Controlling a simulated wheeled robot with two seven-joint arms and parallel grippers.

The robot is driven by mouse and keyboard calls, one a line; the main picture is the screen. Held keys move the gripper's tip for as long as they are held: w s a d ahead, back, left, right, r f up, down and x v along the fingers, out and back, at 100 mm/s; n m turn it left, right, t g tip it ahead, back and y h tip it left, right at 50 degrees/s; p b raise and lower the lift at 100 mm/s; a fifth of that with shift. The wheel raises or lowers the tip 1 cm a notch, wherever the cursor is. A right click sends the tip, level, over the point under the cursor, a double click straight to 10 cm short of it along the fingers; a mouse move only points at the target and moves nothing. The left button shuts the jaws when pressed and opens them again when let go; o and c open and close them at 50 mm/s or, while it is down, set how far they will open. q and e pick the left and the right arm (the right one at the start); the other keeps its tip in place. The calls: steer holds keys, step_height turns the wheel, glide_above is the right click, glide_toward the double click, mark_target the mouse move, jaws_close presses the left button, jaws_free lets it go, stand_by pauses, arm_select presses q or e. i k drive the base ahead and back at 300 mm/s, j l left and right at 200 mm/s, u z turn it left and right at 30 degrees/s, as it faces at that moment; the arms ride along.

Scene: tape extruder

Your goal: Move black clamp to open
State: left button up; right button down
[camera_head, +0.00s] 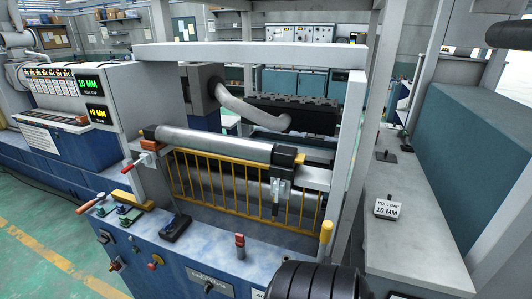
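A black block (286,156) sits at the right end of the upper metal roller (213,143). A dark lever (275,199) hangs down below it, in front of the yellow guard bars. This looks like the black clamp, but I cannot tell for certain, nor whether it is open or closed. A smaller dark part (150,132) is at the roller's left end, above a red-handled lever (133,165). Neither my left nor my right gripper shows clearly in the head view.
A blue control panel (190,255) with knobs and levers runs along the front. A yellow guard (225,185) stands before the rollers. White frame posts (346,150) enclose them. A black ribbed rounded shape (310,281) fills the bottom edge. A grey ledge (405,235) with a sign lies right.

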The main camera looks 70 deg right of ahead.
mark_target(275, 204)
steer(key=z, duration=2.25)
steer(key=j+z, duration=0.15)
steer(key=z, duration=0.15)
steer(key=j+z, duration=0.15)
steer(key=z, duration=0.15)
steer(key=i, duration=0.05)
